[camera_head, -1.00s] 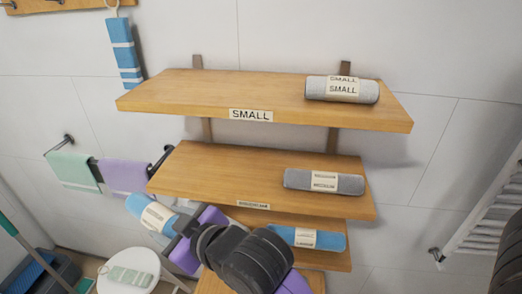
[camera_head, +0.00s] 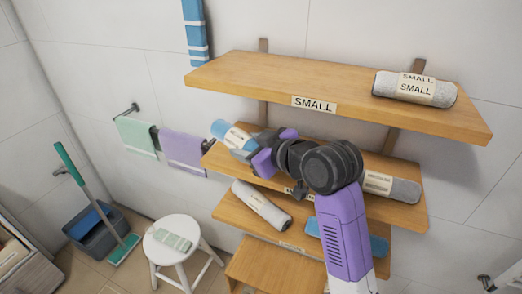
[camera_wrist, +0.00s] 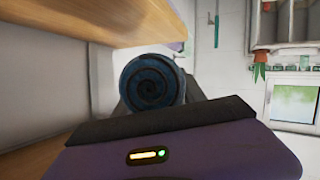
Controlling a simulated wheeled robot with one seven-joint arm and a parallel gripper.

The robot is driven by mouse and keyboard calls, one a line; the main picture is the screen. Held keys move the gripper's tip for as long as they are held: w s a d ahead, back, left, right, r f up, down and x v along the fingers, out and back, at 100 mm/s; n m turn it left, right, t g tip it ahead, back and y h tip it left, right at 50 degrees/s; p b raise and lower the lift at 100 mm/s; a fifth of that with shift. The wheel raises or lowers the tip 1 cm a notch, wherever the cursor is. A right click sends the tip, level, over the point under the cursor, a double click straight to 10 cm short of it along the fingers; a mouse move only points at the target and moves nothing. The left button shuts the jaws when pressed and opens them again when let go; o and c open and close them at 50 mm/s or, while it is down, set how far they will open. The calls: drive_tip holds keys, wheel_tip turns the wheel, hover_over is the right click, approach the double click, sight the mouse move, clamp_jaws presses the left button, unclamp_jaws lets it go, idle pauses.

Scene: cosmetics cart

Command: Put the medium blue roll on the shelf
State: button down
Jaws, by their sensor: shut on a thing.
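The blue roll with a pale label band (camera_head: 232,137) is held at the left end of the middle shelf (camera_head: 395,212). Its label is too small to read. My gripper (camera_head: 250,150) is shut on it. In the wrist view, the roll's dark blue spiral end (camera_wrist: 152,80) shows beyond the gripper's dark pad (camera_wrist: 160,117). The roll appears around the height of the middle shelf's board; I cannot tell whether it touches the wood. My arm hides much of that shelf and its front label.
A grey labelled roll (camera_head: 392,186) lies at the middle shelf's right. The top shelf (camera_head: 250,80), marked SMALL, holds a grey roll (camera_head: 415,88). The lower shelf holds a pale roll (camera_head: 262,205) and a blue roll (camera_head: 378,246). Towels (camera_head: 183,150) hang left; a white stool (camera_head: 178,238) stands below.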

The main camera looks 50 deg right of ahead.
drive_tip(key=d, duration=0.2)
drive_tip(key=w+d+f+p, duration=0.1)
drive_tip(key=d, duration=0.1)
drive_tip(key=w+d+f, duration=0.1)
drive_tip(key=d, duration=0.1)
drive_tip(key=shift+w+d+f, duration=0.2)
drive_tip(key=shift+d, duration=0.1)
wheel_tip(320, 180, down, 4)
drive_tip(key=shift+r+p, duration=0.25)
drive_tip(key=shift+p, duration=0.35)
drive_tip(key=shift+d+f+p, duration=0.25)
drive_tip(key=shift+f+p, duration=0.1)
drive_tip(key=shift+f, duration=0.15)
drive_tip(key=shift+w, duration=0.1)
drive_tip(key=shift+f, duration=0.1)
drive_tip(key=shift+f, duration=0.15)
drive_tip(key=c, duration=0.7)
unclamp_jaws()
